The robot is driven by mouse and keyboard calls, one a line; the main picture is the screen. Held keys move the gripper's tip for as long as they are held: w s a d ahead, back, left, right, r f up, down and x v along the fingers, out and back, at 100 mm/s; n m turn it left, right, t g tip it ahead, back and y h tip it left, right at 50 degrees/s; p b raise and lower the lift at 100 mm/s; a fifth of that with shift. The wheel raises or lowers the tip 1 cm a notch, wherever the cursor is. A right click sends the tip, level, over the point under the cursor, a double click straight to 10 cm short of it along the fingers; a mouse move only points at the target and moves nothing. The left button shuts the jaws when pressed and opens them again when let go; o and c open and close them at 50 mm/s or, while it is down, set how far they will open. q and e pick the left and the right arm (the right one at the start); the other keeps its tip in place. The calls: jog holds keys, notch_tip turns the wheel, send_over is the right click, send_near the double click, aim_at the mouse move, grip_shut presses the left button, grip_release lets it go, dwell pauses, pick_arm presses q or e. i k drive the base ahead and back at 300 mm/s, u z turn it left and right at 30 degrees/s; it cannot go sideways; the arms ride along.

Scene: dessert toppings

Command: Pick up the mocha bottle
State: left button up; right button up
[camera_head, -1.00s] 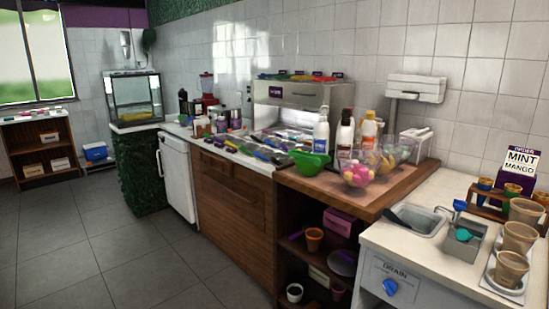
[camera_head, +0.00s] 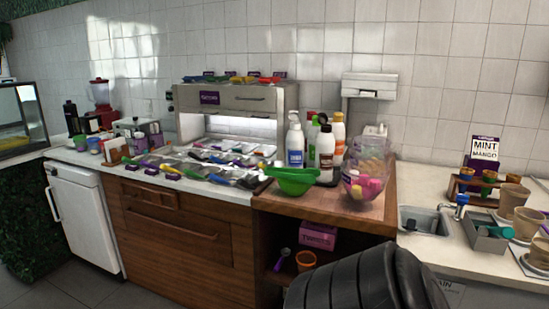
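A group of bottles stands on the wooden counter in the middle. In front is a white bottle with a blue label (camera_head: 295,145). Right of it is a bottle with a dark cap and a brown-looking label (camera_head: 325,154). An orange-capped bottle (camera_head: 339,132) stands behind, with red and green caps between them. The labels are too small to read, so I cannot tell for certain which is the mocha bottle. Neither gripper is in view.
A green bowl (camera_head: 292,181) stands in front of the bottles. A clear jar of colourful pieces (camera_head: 365,175) stands close on their right. The wooden counter's front edge (camera_head: 330,216) is clear. A topping station (camera_head: 236,98) is on the left, a sink (camera_head: 424,221) on the right.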

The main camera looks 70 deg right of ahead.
aim_at(325, 149)
jog(key=z, duration=0.5)
jog(key=i, duration=1.7)
jog(key=z, duration=1.15)
